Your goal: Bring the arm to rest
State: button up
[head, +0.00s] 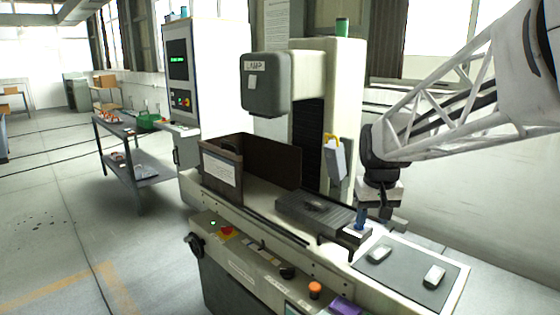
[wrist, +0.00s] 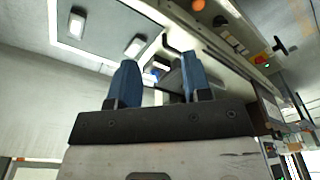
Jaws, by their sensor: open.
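My gripper (head: 362,222) hangs at the right end of the machine bed, above or close beside the dark grey ribbed block (head: 318,212). In the wrist view my gripper (wrist: 158,85) shows two blue fingers standing apart, with no object held between them. The head view cannot show whether the fingertips touch the block. My arm reaches in from the upper right.
A grey mat (head: 405,278) on the machine's right end bears two small pale blocks (head: 379,253) (head: 434,275). A brown guard (head: 262,160) and grey machine head (head: 266,85) stand left. A shelf trolley (head: 140,170) stands farther left, with open floor around it.

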jog(key=s+a+f, duration=0.1)
jog(key=s+f, duration=0.1)
jog(key=s, duration=1.1)
jog(key=s+a+f+t, duration=0.1)
jog(key=s+a+f, duration=0.1)
jog(key=s, duration=1.1)
jog(key=shift+s+f, duration=0.35)
